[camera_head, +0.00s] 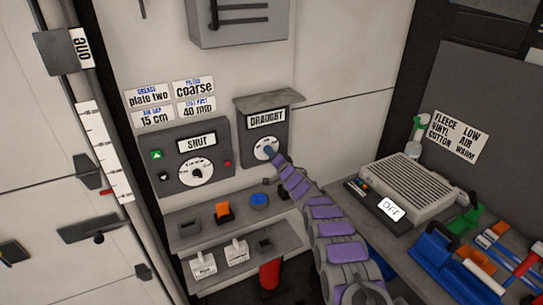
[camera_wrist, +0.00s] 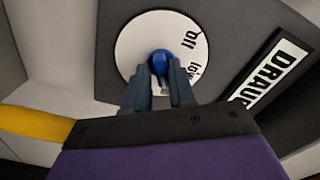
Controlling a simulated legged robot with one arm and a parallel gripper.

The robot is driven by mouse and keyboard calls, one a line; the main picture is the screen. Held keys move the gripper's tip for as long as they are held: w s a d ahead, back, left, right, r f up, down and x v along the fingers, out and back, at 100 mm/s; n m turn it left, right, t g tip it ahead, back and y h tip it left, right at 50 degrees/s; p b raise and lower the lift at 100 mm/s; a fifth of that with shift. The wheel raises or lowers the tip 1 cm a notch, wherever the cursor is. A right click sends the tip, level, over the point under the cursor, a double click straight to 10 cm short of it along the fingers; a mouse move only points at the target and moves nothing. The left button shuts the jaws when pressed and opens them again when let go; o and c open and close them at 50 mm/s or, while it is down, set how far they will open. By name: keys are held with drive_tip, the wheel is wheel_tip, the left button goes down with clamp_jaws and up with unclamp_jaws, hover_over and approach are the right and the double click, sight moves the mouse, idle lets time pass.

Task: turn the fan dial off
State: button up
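The grey DRAUGHT box (camera_head: 265,130) hangs on the wall, with a round white dial (camera_head: 259,154) on its front. My gripper (camera_head: 270,152) reaches the dial from the lower right and hides part of it. In the wrist view the white dial (camera_wrist: 134,44) carries printed words, one reading like "low", and a blue knob (camera_wrist: 160,57) at its middle. My gripper's two dark fingers (camera_wrist: 160,72) are close together on either side of the knob and look closed on it. The knob's pointer is not clearly visible.
A SHUT panel (camera_head: 195,160) with another dial is left of the box. Below are shelves (camera_head: 222,218) with an orange switch (camera_head: 223,211) and a blue button (camera_head: 259,200). A bench at right holds a grey heater-like unit (camera_head: 408,182), an OFF display (camera_head: 391,209) and tools.

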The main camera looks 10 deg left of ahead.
clamp_jaws()
